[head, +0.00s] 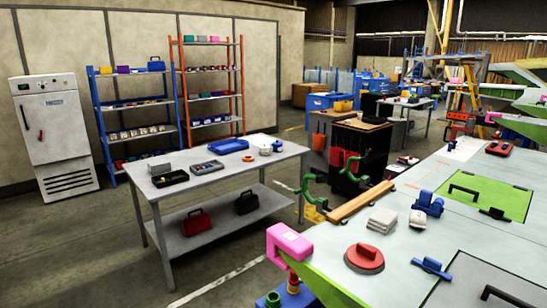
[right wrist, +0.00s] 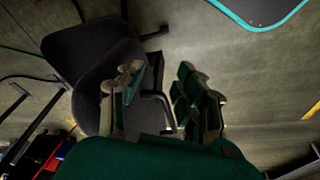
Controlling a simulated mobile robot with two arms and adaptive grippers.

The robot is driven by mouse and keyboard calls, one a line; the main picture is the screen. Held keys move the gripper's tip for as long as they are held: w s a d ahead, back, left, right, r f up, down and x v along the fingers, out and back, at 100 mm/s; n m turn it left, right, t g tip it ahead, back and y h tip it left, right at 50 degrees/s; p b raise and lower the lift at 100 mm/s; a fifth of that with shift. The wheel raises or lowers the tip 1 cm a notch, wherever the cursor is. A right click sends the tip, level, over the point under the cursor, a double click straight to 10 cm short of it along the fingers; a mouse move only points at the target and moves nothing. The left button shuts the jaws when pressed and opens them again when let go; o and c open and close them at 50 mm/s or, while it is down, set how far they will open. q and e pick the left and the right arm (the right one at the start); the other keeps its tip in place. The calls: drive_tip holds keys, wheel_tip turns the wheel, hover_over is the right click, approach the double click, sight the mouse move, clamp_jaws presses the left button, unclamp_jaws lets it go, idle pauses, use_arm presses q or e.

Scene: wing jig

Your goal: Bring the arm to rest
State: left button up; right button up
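My right gripper (right wrist: 160,98) shows in the right wrist view with its two green and tan fingers well apart. It is open, and nothing is held between the fingers. Grey floor and part of a dark chair (right wrist: 85,50) lie behind it, apart from it. No gripper or arm of mine shows clearly in the head view. My left gripper is in neither view.
A grey table (head: 225,172) stands left.

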drive_tip(key=s+d+f, duration=0.1)
drive_tip(key=s+f, duration=0.8)
drive_tip(key=f, duration=0.2)
drive_tip(key=s+d+f+g, duration=0.1)
drive_tip(key=s+d+f, duration=0.1)
drive_tip(key=s+f, duration=0.8)
wheel_tip(320, 180, down, 2)
drive_tip(key=shift+d+f+g, duration=0.15)
drive_tip(key=shift+f+g, duration=0.05)
drive_tip(key=shift+g, duration=0.1)
